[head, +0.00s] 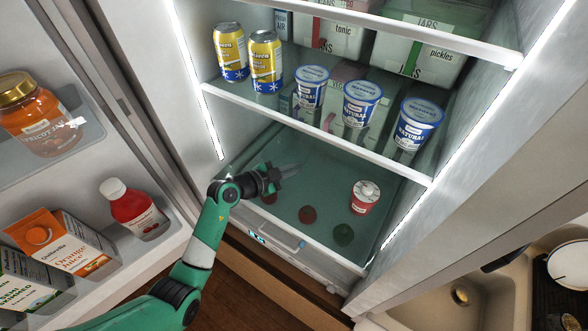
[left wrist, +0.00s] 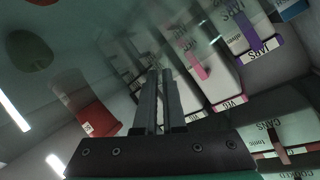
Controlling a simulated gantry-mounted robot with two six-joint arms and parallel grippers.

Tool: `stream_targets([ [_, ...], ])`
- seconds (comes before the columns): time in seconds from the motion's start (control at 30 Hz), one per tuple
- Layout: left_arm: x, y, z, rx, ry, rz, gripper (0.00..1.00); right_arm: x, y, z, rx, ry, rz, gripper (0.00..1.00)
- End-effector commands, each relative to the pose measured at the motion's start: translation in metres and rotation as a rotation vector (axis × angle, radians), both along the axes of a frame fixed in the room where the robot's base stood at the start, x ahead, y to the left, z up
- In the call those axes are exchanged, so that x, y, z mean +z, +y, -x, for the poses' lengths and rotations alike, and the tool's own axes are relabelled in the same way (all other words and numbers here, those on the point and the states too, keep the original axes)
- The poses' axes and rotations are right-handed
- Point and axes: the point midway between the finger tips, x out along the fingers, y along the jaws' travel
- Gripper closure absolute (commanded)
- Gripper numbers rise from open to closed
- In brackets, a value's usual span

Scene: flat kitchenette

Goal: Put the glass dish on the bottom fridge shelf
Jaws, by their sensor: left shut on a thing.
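My left gripper (head: 277,174) is inside the fridge, low over the left part of the bottom shelf (head: 325,185). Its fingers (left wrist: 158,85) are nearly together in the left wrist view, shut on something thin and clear. The glass dish is so transparent that its outline barely shows; a faint pale edge (head: 292,165) at the fingertips looks like its rim. I cannot tell whether the dish touches the shelf. The bottom shelf is a clear greenish pane with round red and green items showing through it. My right gripper is not in view.
A red and white cup (head: 366,196) stands at the shelf's right; the middle is clear. The shelf above holds two yellow cans (head: 266,60) and several yogurt cups (head: 361,103). The open door (head: 150,255) on the left holds a red bottle (head: 133,208) and cartons.

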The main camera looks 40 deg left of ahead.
Motion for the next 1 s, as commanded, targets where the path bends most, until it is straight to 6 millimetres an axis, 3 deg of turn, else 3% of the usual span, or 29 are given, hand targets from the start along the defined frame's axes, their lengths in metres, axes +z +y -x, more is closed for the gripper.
stream_targets([
  [0.5,-0.011,0.0,0.0,0.001,-0.002,-0.001,1.0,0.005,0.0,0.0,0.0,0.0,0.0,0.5],
  [0.7,-0.012,0.0,0.0,0.001,-0.001,0.0,0.62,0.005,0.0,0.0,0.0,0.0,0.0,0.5],
  [1.0,-0.011,0.0,0.0,0.001,-0.001,0.0,0.62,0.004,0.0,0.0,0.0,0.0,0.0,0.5],
])
